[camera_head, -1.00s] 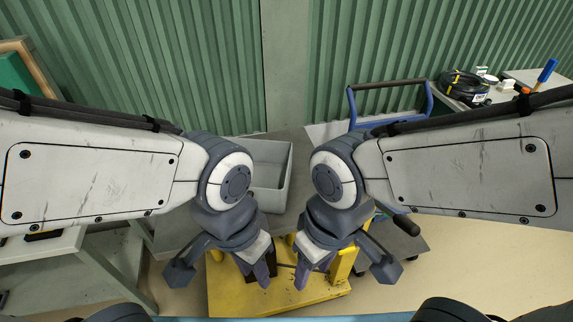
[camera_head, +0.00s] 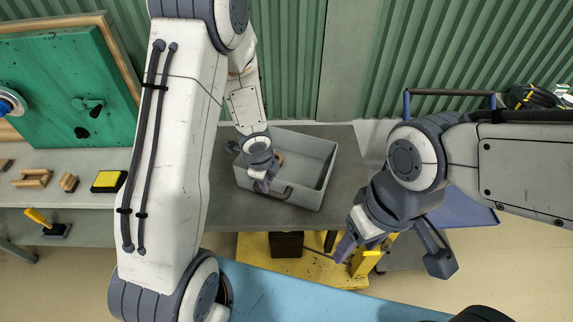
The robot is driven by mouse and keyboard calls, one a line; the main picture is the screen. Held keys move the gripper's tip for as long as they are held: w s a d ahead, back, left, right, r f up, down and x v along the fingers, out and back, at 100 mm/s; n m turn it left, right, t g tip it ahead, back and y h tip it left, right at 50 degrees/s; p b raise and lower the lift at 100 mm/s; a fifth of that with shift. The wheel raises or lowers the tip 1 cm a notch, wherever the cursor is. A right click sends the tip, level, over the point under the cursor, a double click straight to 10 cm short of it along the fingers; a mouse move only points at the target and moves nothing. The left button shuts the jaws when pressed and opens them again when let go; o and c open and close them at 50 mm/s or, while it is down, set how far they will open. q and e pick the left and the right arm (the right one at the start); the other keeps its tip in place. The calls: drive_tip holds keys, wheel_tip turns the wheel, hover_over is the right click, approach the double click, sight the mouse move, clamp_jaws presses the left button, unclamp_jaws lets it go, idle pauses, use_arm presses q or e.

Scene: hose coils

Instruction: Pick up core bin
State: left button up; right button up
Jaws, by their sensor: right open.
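The grey open-topped bin (camera_head: 318,150) stands on a dark grey table (camera_head: 345,205) in the middle of the head view. A dark curved handle shows on its near wall. My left gripper (camera_head: 262,184) points down at the bin's near left part, over or against the near wall beside the handle. Its fingers are small and overlap the wall, so I cannot tell whether they touch it or are open. Something brown in the bin is mostly hidden behind this gripper. My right gripper (camera_head: 358,250) is open and empty, in front of the table and right of the bin.
A yellow stand (camera_head: 255,270) is below the table's near edge. A blue-railed cart (camera_head: 470,213) is on the right. A bench (camera_head: 50,163) with a green board (camera_head: 60,80), wooden pieces and a yellow block is on the left. Black coils (camera_head: 530,96) lie at the far right.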

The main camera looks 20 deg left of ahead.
use_arm(q)
drive_tip(key=f+b, duration=0.2)
drive_tip(key=f, duration=0.1)
drive_tip(key=w+f+b, duration=0.1)
drive_tip(key=f+b, duration=0.2)
drive_tip(key=f, duration=0.1)
drive_tip(key=f+b, duration=0.3)
drive_tip(key=f, duration=0.1)
drive_tip(key=shift+w, duration=0.35)
drive_tip(key=shift+r, duration=0.15)
clamp_jaws()
idle(0.7)
drive_tip(key=shift+w, duration=0.1)
